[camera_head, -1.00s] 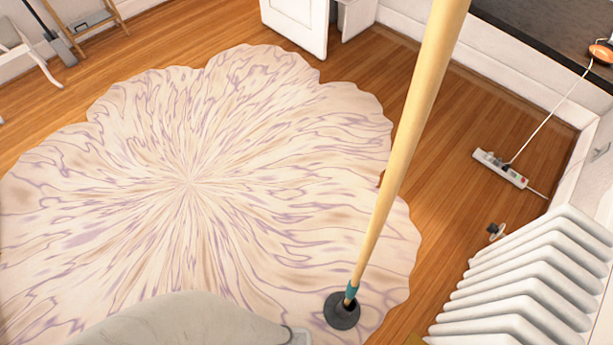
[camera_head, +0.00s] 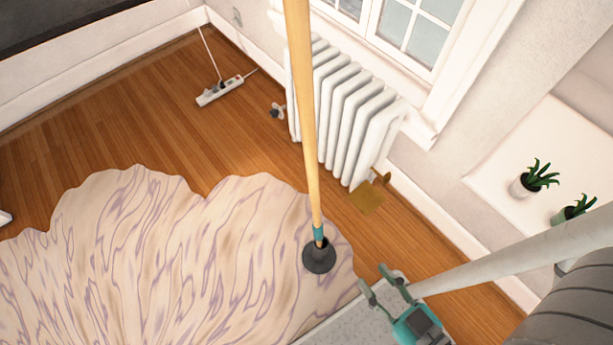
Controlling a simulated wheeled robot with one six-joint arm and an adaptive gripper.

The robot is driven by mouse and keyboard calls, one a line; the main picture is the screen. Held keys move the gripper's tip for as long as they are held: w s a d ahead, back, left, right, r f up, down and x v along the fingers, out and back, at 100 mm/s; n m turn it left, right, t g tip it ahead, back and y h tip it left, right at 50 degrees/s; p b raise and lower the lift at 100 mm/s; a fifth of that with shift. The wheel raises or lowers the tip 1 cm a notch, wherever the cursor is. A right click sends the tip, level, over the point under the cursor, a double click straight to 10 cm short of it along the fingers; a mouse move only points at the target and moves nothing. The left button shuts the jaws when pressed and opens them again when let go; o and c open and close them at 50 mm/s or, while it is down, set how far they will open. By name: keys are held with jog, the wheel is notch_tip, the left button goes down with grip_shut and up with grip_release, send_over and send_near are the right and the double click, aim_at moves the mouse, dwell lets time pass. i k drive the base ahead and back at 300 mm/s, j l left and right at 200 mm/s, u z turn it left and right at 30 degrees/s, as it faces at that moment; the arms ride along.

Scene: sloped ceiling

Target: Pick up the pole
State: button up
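The pole (camera_head: 306,120) is a long pale wooden rod with a teal collar near its foot and a dark round base (camera_head: 319,258). It stands nearly upright on the edge of the patterned rug, and its upper end runs out of the top of the picture. My gripper (camera_head: 374,277) is at the lower right, with its two fingers spread and nothing between them. In the picture it is to the right of and a little below the pole's base, apart from it.
The cream and purple rug (camera_head: 180,260) covers the lower left. A white radiator (camera_head: 345,110) stands behind the pole under a window. A power strip (camera_head: 220,91) lies on the wooden floor. Two potted plants (camera_head: 530,180) are at the right.

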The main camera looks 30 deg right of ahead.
aim_at(297, 13)
jog(key=i+l+u, duration=0.1)
jog(key=l, duration=0.2)
jog(key=i+l+u, duration=0.15)
jog(key=k+u, duration=0.15)
jog(key=u, duration=0.2)
jog(key=k+u, duration=0.1)
jog(key=u, duration=0.25)
jog(key=k+u, duration=0.15)
jog(key=u, duration=0.2)
